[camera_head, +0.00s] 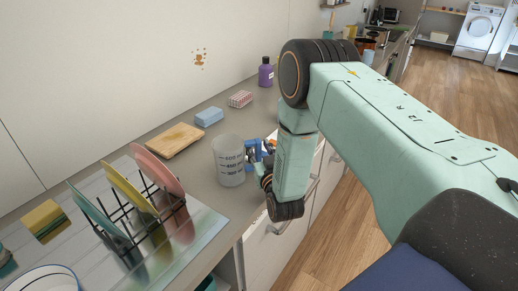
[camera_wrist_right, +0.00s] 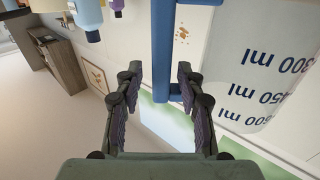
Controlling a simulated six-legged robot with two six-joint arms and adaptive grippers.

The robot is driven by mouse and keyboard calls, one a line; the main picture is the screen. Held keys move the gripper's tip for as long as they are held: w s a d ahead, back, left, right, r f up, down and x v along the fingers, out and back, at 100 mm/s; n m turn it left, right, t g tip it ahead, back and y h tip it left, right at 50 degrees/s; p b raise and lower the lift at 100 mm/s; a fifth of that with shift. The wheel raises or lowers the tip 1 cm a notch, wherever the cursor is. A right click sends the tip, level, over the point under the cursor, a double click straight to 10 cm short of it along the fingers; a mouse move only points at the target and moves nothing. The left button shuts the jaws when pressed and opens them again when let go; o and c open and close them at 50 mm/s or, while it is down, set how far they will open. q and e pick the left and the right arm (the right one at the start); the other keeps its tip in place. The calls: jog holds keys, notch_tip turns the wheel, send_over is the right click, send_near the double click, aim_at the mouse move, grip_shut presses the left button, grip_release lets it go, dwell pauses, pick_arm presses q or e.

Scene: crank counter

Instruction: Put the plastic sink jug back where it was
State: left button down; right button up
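The plastic jug (camera_head: 229,161) is translucent grey with dark measuring marks. In the head view it stands upright on the counter near its front edge, right of the dish rack. Its marked wall (camera_wrist_right: 262,75) fills the right of the right wrist view, upside down. A blue handle (camera_wrist_right: 184,45) shows beside it. My right gripper (camera_head: 258,158) is at the jug's right side, partly hidden by my arm. In the wrist view its fingers (camera_wrist_right: 155,100) are apart, with the end of the handle between them, nearer the right finger. My left gripper is not in view.
The dish rack (camera_head: 135,215) with several plates stands left of the jug. Behind are a wooden board (camera_head: 175,140), a blue sponge-like block (camera_head: 209,117), a red-and-white item (camera_head: 239,99) and a purple bottle (camera_head: 265,73). Open floor (camera_head: 345,225) lies right of the counter.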

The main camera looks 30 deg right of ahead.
jog(key=shift+s+a+f, duration=0.1)
jog(key=shift+s+a, duration=0.05)
jog(key=shift+s, duration=0.05)
jog(key=v, duration=0.7)
jog(key=shift+w+a, duration=0.1)
jog(key=shift+a, duration=0.05)
jog(key=shift+s, duration=0.25)
